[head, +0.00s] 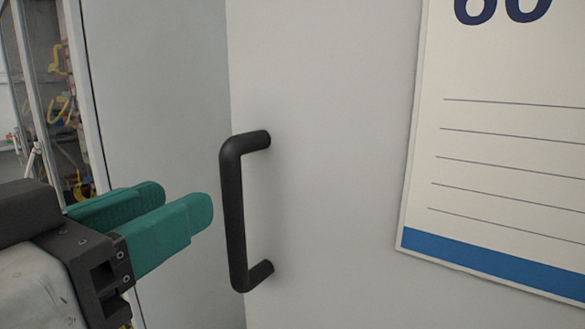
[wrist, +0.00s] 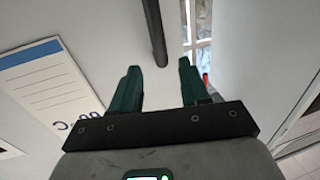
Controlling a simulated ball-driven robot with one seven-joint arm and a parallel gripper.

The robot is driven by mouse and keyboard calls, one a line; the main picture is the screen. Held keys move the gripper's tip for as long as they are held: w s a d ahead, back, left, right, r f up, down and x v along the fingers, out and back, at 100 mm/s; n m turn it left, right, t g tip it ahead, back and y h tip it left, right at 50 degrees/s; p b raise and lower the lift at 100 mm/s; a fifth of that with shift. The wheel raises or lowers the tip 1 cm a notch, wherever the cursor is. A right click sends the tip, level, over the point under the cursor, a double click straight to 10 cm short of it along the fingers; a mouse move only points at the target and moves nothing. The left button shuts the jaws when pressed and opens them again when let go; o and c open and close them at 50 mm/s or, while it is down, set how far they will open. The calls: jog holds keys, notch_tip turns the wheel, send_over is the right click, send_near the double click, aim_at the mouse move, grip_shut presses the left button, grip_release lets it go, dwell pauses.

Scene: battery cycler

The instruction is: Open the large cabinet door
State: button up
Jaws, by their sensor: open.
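The large cabinet door (head: 330,120) is a flat light-grey panel that fills the middle and right of the head view; it also shows in the wrist view (wrist: 105,25). A black upright bar handle (head: 233,210) is fixed to it near its left edge. My gripper (head: 180,202), with two green fingers, is open and empty just left of the handle. In the wrist view the handle (wrist: 154,28) runs down from the top edge, lined up with the gap between the fingertips (wrist: 158,66). No contact with the handle is visible.
A paper sign (head: 500,180) with ruled lines and a blue band is on the door, right of the handle; it shows at left in the wrist view (wrist: 50,82). At the far left, a glass-fronted cabinet (head: 50,90) holds yellow cables.

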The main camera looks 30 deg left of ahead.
aim_at(224, 181)
jog(key=w, duration=0.3)
jog(key=w+p, duration=0.1)
jog(key=w, duration=0.2)
jog(key=w+a+p, duration=0.1)
jog(key=w, duration=0.2)
jog(key=shift+w, duration=0.1)
grip_shut()
dwell(0.3)
